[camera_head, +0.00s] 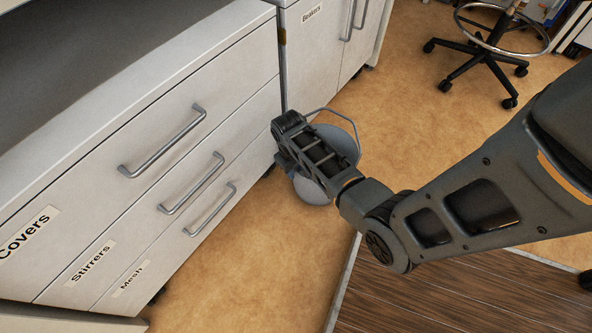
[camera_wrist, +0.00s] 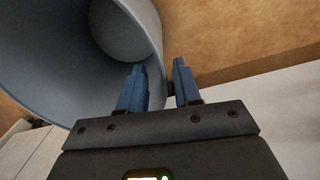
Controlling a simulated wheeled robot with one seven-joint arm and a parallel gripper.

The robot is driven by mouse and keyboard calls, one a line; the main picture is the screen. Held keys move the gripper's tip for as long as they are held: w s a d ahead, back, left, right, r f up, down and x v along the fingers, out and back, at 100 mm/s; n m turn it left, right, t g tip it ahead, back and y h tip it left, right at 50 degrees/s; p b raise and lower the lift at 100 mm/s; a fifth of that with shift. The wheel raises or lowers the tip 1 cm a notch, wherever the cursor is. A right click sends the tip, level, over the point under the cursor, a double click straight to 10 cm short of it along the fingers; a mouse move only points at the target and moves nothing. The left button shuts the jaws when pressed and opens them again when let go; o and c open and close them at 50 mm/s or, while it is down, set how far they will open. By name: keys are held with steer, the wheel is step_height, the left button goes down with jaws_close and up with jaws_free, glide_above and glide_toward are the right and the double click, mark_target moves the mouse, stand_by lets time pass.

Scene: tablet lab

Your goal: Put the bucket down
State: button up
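The grey bucket (camera_head: 342,143) is in the head view beyond the end of my arm, partly hidden by my gripper (camera_head: 285,158). Its thin wire handle (camera_head: 357,128) arches at its right. In the wrist view the bucket (camera_wrist: 92,60) fills the upper left, lying tilted with its open mouth and inside showing. My gripper (camera_wrist: 160,75) has one blue finger inside the bucket and one outside, with the bucket's wall between them.
White drawer cabinets (camera_head: 150,145) with bar handles stand close at the left. Tan floor (camera_head: 230,265) lies open before them and beyond the bucket. A wheeled stool (camera_head: 490,55) stands at the upper right. A dark wood-plank surface (camera_head: 430,295) lies at the lower right.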

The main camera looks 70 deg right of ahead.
step_height(320, 180, up, 7)
steer(key=p, duration=0.3)
steer(key=s+a+r+n+t+h, duration=0.1)
steer(key=s+a+r+n+t, duration=0.15)
steer(key=s+a+t, duration=0.4)
steer(key=s+a+r+n+t+h, duration=0.1)
steer(key=s+a+r, duration=0.25)
steer(key=a, duration=0.65)
steer(key=s+a+r+t+y, duration=0.1)
steer(key=s+a+r+t, duration=0.1)
steer(key=r, duration=0.7)
steer(key=s+a+r+n+t+y, duration=0.1)
steer(key=s+a+r+t, duration=0.2)
steer(key=r, duration=0.6)
steer(key=s+a+r+t, duration=0.3)
steer(key=s+r, duration=0.1)
steer(key=r, duration=0.5)
steer(key=shift+s+a+r+n+y, duration=0.15)
steer(key=shift+a+r+n+y, duration=0.15)
steer(key=shift+r+n+y, duration=0.1)
